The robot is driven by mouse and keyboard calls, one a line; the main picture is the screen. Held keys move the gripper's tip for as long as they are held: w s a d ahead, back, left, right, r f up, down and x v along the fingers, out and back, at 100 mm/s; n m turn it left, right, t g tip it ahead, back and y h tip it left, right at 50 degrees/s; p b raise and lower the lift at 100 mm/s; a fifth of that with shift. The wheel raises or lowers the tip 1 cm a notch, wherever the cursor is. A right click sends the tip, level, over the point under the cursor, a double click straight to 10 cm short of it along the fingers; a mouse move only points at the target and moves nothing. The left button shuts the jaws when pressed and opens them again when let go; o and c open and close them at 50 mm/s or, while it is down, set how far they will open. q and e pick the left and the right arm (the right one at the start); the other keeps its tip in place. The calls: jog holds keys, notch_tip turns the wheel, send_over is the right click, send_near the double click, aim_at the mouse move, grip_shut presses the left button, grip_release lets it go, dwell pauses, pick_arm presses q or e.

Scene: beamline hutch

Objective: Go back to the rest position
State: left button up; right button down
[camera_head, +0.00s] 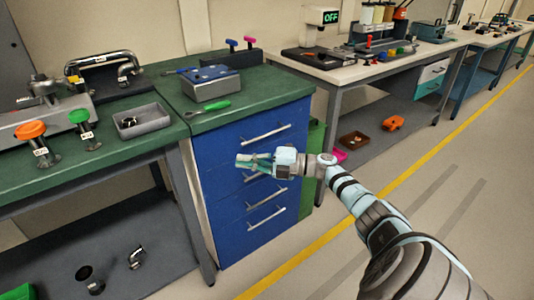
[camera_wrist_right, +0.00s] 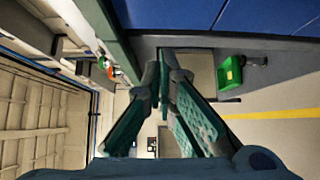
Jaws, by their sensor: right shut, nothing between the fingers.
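My right gripper (camera_head: 243,162) is in the head view, in front of the blue drawer cabinet (camera_head: 229,212). Its arm comes in from the lower right and the fingers point left. The fingers are shut with nothing between them. In the right wrist view the two fingers (camera_wrist_right: 165,88) come together near the middle. The gripper overlaps the drawer fronts in the picture; whether it touches them I cannot tell. My left gripper is not in view.
A green-topped bench (camera_head: 85,168) on the left holds a grey tray (camera_head: 150,124) and valves with orange and green knobs. The floor right of the yellow line (camera_head: 401,182) is clear.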

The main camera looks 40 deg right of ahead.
jog(key=v, duration=0.4)
jog(key=shift+f, duration=0.15)
jog(key=shift+w, duration=0.15)
